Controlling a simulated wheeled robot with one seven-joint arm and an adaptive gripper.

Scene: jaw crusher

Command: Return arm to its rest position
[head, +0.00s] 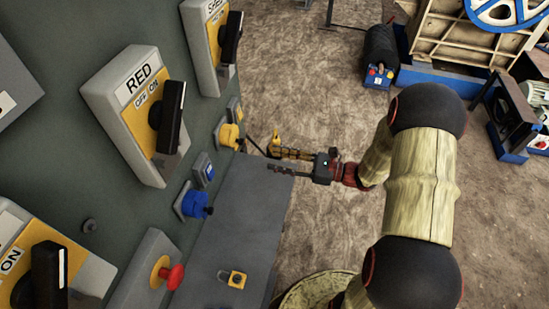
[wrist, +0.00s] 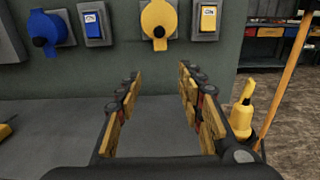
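My gripper (head: 271,160) is at the end of my arm, which reaches in from the right of the head view toward the control panel. In the wrist view my gripper (wrist: 159,75) has its two yellow-padded fingers well apart, with nothing between them. The fingers are over the grey shelf (head: 235,215) and point at the green panel (wrist: 120,67). A yellow plug-like piece (wrist: 242,115) shows just right of the right finger in the wrist view. I cannot tell whether it touches the finger.
The panel carries a yellow socket (head: 229,134), a blue socket (head: 193,204), a red button (head: 173,277) and a RED rotary switch (head: 167,117). Machinery (head: 455,40) stands at back right. Brown floor (head: 320,85) is open between.

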